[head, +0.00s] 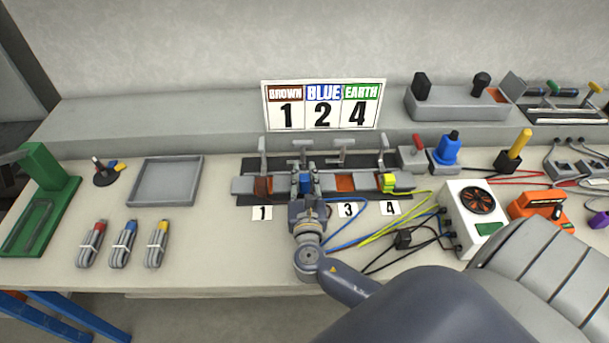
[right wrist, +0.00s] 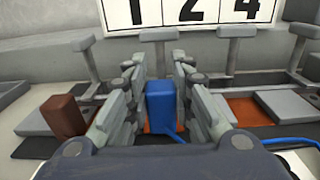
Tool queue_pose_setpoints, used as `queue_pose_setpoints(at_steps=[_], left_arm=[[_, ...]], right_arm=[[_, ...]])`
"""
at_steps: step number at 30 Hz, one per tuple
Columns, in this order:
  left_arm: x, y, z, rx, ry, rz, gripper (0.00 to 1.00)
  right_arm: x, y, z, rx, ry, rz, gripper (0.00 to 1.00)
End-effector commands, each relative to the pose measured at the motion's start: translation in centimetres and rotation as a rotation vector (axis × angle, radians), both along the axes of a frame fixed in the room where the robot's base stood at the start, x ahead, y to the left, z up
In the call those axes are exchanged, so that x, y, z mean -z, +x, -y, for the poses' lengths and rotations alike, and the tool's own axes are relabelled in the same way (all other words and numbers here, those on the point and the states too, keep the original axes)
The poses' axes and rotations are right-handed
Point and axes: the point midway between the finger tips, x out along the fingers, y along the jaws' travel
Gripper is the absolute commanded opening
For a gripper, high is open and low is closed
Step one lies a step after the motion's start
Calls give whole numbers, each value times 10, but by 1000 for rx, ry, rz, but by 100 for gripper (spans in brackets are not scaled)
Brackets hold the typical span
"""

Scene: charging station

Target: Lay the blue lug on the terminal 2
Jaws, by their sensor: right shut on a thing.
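The blue lug (head: 306,182) sits between the fingers of my right gripper (head: 306,178), which is shut on it, over the second place of the terminal strip. In the right wrist view the blue lug (right wrist: 160,104) stands upright between the fingers, its blue cable running off to the right. A bit of orange plate shows around its foot; whether it touches terminal 2 is hard to tell. The number card for that place is hidden behind my gripper. My left gripper is not in view.
A brown lug (head: 263,187) is on terminal 1 and a yellow-green lug (head: 388,181) on terminal 4. Terminal 3 (head: 345,183) shows bare orange. Upright levers (head: 340,148) stand behind the strip. A sign (head: 323,105) reads brown 1, blue 2, earth 4. Cables run right to a white fan box (head: 468,232).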

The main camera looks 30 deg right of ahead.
Motion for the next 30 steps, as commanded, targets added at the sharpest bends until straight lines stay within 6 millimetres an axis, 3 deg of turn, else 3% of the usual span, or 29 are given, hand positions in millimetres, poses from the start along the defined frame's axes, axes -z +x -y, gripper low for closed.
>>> queue_pose_setpoints(at_steps=[11, 12, 14, 25, 30], left_arm=[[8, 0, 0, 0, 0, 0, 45], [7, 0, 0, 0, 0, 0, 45], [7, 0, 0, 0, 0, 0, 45], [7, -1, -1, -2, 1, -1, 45], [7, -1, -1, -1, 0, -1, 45]], right_arm=[[10, 0, 0, 0, 1, 1, 4], [9, 0, 0, 0, 1, 1, 31], [9, 0, 0, 0, 1, 1, 44], [9, -2, -1, 0, 1, 0, 45], [10, -19, -12, -2, 2, -2, 45]])
